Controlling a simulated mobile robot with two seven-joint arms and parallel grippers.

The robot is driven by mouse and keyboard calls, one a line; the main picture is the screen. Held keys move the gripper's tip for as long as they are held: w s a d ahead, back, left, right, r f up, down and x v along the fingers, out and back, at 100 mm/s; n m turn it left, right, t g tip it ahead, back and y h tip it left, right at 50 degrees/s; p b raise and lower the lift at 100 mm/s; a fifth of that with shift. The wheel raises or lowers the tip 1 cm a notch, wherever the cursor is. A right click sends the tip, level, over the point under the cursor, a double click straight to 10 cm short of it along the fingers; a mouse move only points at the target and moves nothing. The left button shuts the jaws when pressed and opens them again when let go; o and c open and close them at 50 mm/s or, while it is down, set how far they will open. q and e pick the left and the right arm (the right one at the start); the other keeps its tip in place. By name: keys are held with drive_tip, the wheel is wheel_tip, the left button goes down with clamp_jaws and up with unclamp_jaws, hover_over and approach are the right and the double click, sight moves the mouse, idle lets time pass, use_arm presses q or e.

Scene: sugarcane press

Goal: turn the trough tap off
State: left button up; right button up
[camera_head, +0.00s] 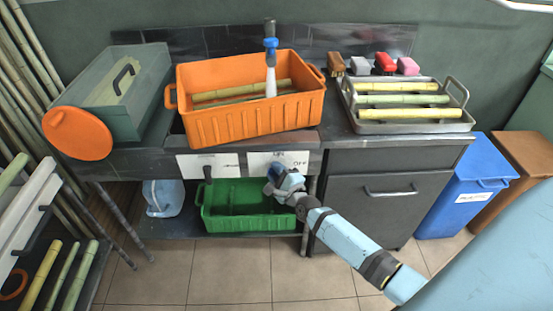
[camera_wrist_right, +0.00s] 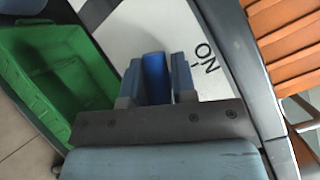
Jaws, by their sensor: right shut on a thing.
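The trough tap's blue handle (camera_wrist_right: 155,78) sits between the two fingers of my right gripper (camera_wrist_right: 156,82) in the wrist view, and the fingers are shut on it. In the head view my right gripper (camera_head: 279,178) is at the front of the bench, just below the white label (camera_head: 279,160) with ON and OFF marks. The word ON shows beside the fingers in the wrist view. The gripper hides most of the handle in the head view. A blue-and-grey spout (camera_head: 270,45) stands over the orange crate, with a white column below it. My left gripper is not in view.
An orange crate (camera_head: 250,122) with cane sits on the bench above the tap. A green crate (camera_head: 240,221) lies on the shelf below, close to my gripper. A second lever (camera_head: 208,172) is to the left. A drawer cabinet (camera_head: 375,215) stands right.

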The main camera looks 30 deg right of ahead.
drive_tip(key=shift+r+n+g+p, duration=0.3)
drive_tip(key=shift+r+n+p, duration=0.1)
drive_tip(key=shift+p, duration=0.3)
drive_tip(key=n+p, duration=0.1)
drive_tip(key=p, duration=0.1)
drive_tip(key=n+g+p, duration=0.1)
drive_tip(key=p, duration=0.1)
drive_tip(key=shift+a+f+p, duration=0.1)
drive_tip(key=shift+f+p, duration=0.2)
drive_tip(key=shift+f+n+g+p, duration=0.15)
drive_tip(key=shift+n+g+p, duration=0.25)
drive_tip(key=shift+p, duration=0.2)
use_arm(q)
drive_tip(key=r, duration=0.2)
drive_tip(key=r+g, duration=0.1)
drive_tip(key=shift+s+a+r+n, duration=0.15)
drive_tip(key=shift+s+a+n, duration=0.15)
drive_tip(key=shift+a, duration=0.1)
use_arm(e)
drive_tip(key=shift+f, duration=0.1)
use_arm(q)
drive_tip(key=shift+p, duration=0.3)
use_arm(e)
drive_tip(key=shift+f, duration=0.15)
drive_tip(key=o, duration=0.6)
